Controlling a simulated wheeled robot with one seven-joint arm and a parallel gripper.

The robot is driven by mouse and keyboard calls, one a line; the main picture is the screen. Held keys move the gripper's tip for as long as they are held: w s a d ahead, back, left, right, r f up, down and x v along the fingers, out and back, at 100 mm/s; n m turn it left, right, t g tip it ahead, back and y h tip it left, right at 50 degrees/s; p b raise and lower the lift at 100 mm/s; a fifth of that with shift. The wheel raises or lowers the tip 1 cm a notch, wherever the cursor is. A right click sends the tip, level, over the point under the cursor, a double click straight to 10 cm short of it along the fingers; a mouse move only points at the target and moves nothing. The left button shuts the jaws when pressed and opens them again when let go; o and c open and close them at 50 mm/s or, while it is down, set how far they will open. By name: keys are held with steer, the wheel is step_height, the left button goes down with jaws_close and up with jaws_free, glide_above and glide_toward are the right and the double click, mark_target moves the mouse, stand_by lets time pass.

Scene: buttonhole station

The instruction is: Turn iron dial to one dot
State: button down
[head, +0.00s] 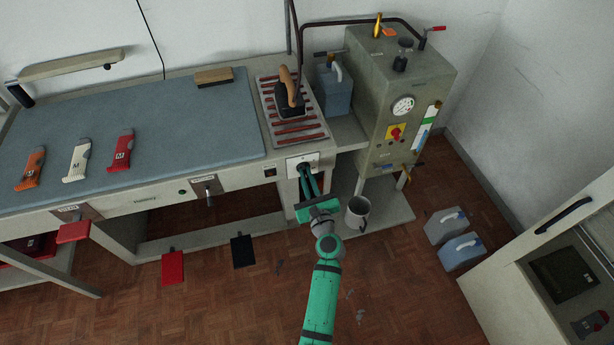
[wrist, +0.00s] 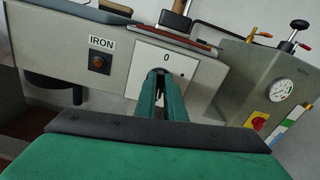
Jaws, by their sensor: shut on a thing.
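The iron dial (head: 304,165) is a small dark knob on a white plate (head: 296,160) on the front of the ironing table, below the iron rest. In the wrist view the white plate (wrist: 186,66) carries a "0" above the dial. My gripper (head: 308,172) reaches up to the dial from below, its two green fingers shut on the knob.
An orange switch (wrist: 99,64) labelled IRON is left of the plate. The iron (head: 290,98) stands on its striped rest (head: 268,97) above. A grey boiler (head: 385,95) with a red-yellow switch (head: 396,132) is at right.

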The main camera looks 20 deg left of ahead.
steer(key=n, duration=0.7)
steer(key=f+n, duration=0.1)
steer(key=n, duration=1.3)
steer(key=shift+s+a+f+n, duration=0.25)
steer(key=shift+a+f+n, duration=0.05)
steer(key=shift+f+n, duration=0.1)
stand_by(0.3)
steer(key=c, duration=1.8)
jaws_free()
steer(key=shift+c, duration=0.2)
steer(key=v, duration=1)
steer(key=shift+s+d, duration=0.3)
